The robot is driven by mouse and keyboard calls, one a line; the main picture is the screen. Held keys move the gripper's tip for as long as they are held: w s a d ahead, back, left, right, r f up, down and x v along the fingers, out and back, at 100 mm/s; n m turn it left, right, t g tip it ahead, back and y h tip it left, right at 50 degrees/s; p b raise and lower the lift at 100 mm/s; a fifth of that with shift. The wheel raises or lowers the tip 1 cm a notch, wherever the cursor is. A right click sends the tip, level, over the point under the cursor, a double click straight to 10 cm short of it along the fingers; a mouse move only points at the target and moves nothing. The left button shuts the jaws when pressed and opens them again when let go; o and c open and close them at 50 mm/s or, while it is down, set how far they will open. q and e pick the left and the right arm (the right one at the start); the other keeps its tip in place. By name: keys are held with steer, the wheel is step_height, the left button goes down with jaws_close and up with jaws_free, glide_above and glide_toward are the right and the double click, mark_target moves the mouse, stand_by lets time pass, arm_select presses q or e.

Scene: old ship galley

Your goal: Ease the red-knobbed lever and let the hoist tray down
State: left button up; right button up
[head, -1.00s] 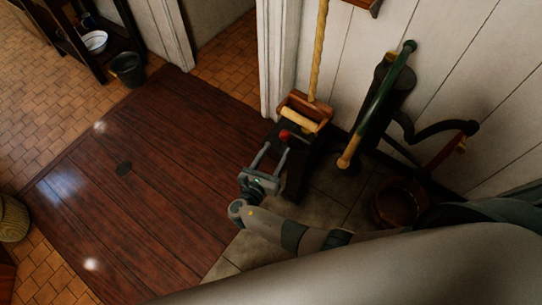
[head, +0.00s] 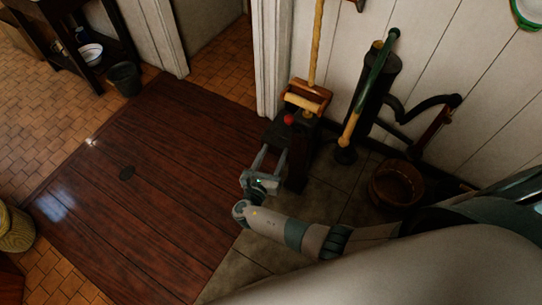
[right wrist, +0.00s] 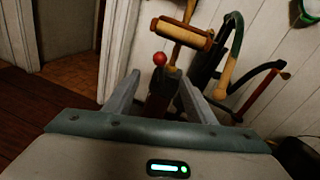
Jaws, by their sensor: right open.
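A red knob (head: 288,118) sits at the top of a dark post beside the white wall. It also shows in the right wrist view (right wrist: 159,59), beyond the fingers and between them. Just behind it is a brown wooden tray-like box (head: 316,91) with a pale roller across it, and a rope rises from there. The roller shows in the right wrist view (right wrist: 182,32). My right gripper (head: 273,149) is open and empty, its fingers pointing toward the knob without touching it. The lever's shaft is hard to make out against the dark post. My left gripper is out of view.
A green-handled dark pump (head: 377,80) stands right of the post, with a wooden bucket (head: 396,187) near it. A dark bucket (head: 125,79) stands at upper left. The plank floor (head: 130,200) left of my gripper is mostly clear.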

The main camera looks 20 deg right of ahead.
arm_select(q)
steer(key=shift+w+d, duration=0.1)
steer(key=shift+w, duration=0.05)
arm_select(e)
steer(key=shift+c, duration=0.5)
